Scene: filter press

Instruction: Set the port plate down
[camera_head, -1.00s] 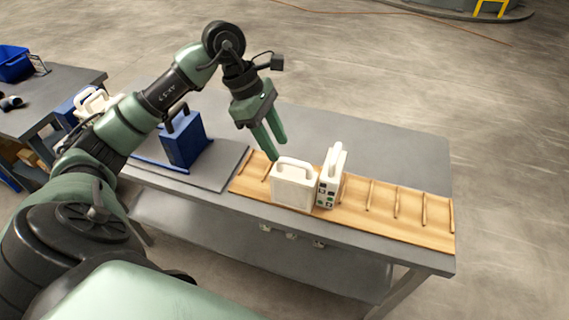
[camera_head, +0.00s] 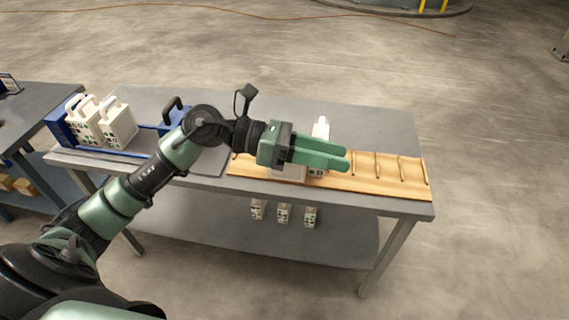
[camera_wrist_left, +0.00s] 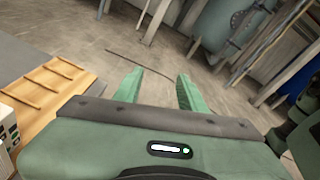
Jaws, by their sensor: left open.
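Two white port plates with handles stand in the slotted wooden rack (camera_head: 405,172) on the grey table. The farther one (camera_head: 320,130) shows its handle and upper part, and the nearer one (camera_head: 289,177) is mostly hidden behind my left gripper. My left gripper (camera_head: 346,157) is open and empty, stretched level to the right across the plates in the head view. In the left wrist view its fingers (camera_wrist_left: 157,88) are apart with only floor between them. My right gripper is not in view.
Blue press ends (camera_head: 63,124) and (camera_head: 174,112) flank white plates (camera_head: 116,122) on the table's left part. White pieces (camera_head: 283,212) show below the table's front edge. Rack slots to the right are empty. Another table (camera_head: 30,112) stands at the left.

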